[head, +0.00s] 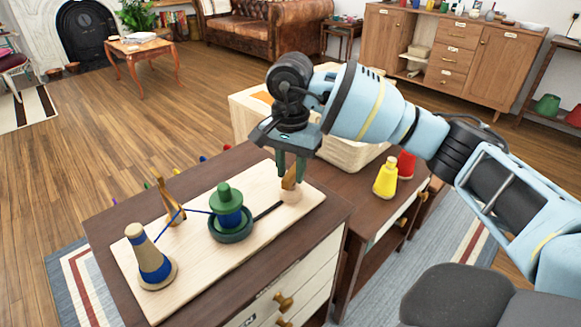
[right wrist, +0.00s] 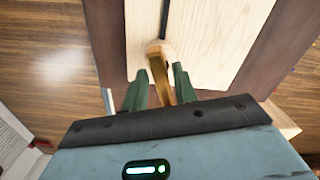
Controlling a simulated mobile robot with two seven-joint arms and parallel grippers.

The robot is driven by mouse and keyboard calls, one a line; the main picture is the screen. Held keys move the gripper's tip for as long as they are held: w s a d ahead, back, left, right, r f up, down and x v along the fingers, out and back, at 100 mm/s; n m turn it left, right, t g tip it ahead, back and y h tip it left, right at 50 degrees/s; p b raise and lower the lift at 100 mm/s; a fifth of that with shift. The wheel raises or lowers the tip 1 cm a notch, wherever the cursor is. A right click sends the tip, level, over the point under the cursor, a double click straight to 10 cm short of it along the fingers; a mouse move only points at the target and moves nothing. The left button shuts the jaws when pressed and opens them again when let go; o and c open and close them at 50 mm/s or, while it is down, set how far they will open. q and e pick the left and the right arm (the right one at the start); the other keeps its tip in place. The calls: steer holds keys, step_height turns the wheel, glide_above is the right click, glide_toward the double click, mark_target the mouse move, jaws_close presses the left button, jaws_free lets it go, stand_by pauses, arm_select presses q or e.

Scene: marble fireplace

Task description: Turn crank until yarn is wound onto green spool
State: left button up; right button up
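A pale wooden board (head: 205,270) lies on a dark-topped cabinet. On it stand a green spool (head: 228,208) with blue yarn around its middle and a tan cone (head: 150,258) also wound with blue yarn. A blue strand runs from the cone past a golden guide (head: 168,200) to the spool. A dark crank arm leads from the spool's base to an upright golden crank handle (head: 289,180). My right gripper (head: 291,176) points down over the handle. In the right wrist view the handle (right wrist: 160,65) stands between its spread fingers (right wrist: 160,91), with a gap on the left.
A yellow cone (head: 386,178) and a red cone (head: 406,164) stand on the dark surface to the right. A pale box (head: 250,118) is behind my right gripper. Small coloured pegs line the cabinet's far edge. Open wooden floor lies beyond.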

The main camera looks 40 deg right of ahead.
jaws_close()
